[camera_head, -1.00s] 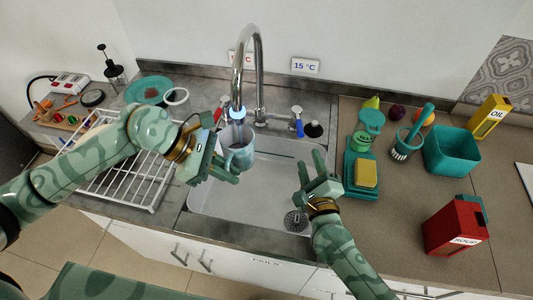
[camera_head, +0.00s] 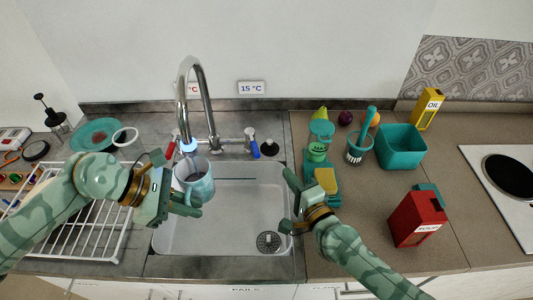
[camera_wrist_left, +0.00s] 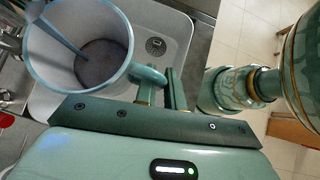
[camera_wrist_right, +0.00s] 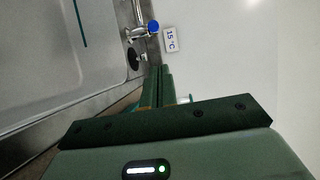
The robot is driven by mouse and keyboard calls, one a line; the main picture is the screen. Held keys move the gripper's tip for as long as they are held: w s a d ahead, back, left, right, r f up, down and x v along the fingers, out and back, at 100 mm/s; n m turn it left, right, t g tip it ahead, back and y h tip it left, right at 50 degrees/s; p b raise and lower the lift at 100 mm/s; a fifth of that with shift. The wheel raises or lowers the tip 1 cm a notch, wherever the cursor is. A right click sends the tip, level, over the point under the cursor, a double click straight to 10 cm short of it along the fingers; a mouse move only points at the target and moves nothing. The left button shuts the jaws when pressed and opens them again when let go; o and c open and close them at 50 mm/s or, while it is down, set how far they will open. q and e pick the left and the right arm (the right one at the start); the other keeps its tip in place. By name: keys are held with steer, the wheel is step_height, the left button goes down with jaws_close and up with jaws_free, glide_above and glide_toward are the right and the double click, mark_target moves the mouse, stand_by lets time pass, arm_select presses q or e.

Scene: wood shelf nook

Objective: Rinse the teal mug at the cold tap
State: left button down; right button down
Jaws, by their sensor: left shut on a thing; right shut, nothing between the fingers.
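The teal mug (camera_head: 198,184) is upright under the tap spout (camera_head: 188,146), over the sink. My left gripper (camera_head: 190,204) is shut on the mug's handle, which shows in the left wrist view (camera_wrist_left: 148,76). There, a pale streak that looks like water (camera_wrist_left: 62,36) runs down into the mug (camera_wrist_left: 122,30), and its inside looks grey. The cold tap's blue lever (camera_head: 254,150) is right of the spout, near the 15 °C sign (camera_head: 251,88). My right gripper (camera_head: 290,177) is shut and empty over the sink's right edge, in front of the blue lever and apart from it.
The red lever (camera_head: 171,146) is behind the mug. A drying rack (camera_head: 112,216) stands left of the sink (camera_head: 215,240). On the right are a green bottle (camera_head: 318,146), a sponge (camera_head: 326,180), a brush pot (camera_head: 357,154), a teal tub (camera_head: 401,150) and a red box (camera_head: 416,218).

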mark_target(258, 158)
steer(key=w+a+n, duration=0.2)
steer(key=w+a, duration=0.3)
steer(key=w, duration=0.3)
steer(key=shift+w+f+n, duration=0.2)
steer(key=shift+w+n, duration=0.1)
steer(key=shift+w, duration=0.1)
steer(key=shift+s+a, duration=0.3)
steer(key=shift+a, duration=0.4)
steer(key=shift+s+a, duration=0.25)
steer(key=shift+a, duration=0.45)
arm_select(q)
steer(key=shift+w+d, duration=0.1)
steer(key=shift+d, duration=0.05)
arm_select(e)
steer(key=shift+s, duration=0.1)
